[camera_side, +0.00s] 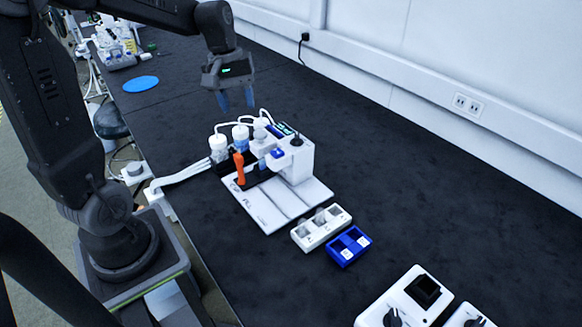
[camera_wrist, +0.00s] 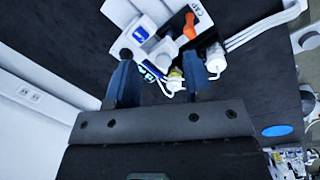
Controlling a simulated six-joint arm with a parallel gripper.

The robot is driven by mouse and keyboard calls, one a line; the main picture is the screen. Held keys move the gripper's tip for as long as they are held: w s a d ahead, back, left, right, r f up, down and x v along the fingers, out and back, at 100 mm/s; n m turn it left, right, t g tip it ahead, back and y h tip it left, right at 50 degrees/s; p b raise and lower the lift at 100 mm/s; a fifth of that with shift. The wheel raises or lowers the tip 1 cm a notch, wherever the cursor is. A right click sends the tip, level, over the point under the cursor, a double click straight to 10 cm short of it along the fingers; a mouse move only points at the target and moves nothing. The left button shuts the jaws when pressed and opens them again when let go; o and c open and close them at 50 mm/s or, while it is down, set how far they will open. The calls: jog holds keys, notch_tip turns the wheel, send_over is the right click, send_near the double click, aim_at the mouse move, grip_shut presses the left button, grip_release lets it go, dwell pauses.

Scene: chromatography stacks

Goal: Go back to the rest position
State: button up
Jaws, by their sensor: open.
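My gripper (camera_side: 236,100) hangs in the air above the back of the white instrument (camera_side: 296,160), fingers pointing down. In the wrist view my gripper (camera_wrist: 160,84) has its two blue fingers spread apart with nothing held between them. The white instrument (camera_wrist: 150,40) shows beyond the fingertips in the wrist view. An orange-handled tool (camera_side: 239,168) stands upright at the instrument's front; it also shows in the wrist view (camera_wrist: 189,27). Bottles with white caps (camera_side: 219,147) and tubing stand beside the instrument, apart from my gripper.
A white tray (camera_side: 321,228) and a blue two-slot tray (camera_side: 349,246) lie in front of the instrument. White devices with black knobs (camera_side: 408,300) stand at the lower right. A blue disc (camera_side: 141,84) lies at the back left. The wall (camera_side: 390,75) runs along the right; dark bench between is clear.

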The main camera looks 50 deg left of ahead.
jog(key=s+d+r+m+t, duration=0.2)
jog(key=s+d+m, duration=0.3)
jog(key=s+d, duration=0.1)
jog(key=s+d+r+m+t+y, duration=0.1)
jog(key=s+d+m+t, duration=0.1)
jog(key=s+d+m, duration=0.3)
jog(key=d+m, duration=0.1)
jog(key=d, duration=0.2)
jog(key=shift+s+r+t+y, duration=0.3)
jog(key=shift+s+r+t, duration=0.05)
jog(key=shift+s+t, duration=0.05)
jog(key=shift+d, duration=0.1)
jog(key=shift+c, duration=0.3)
dwell(1.1)
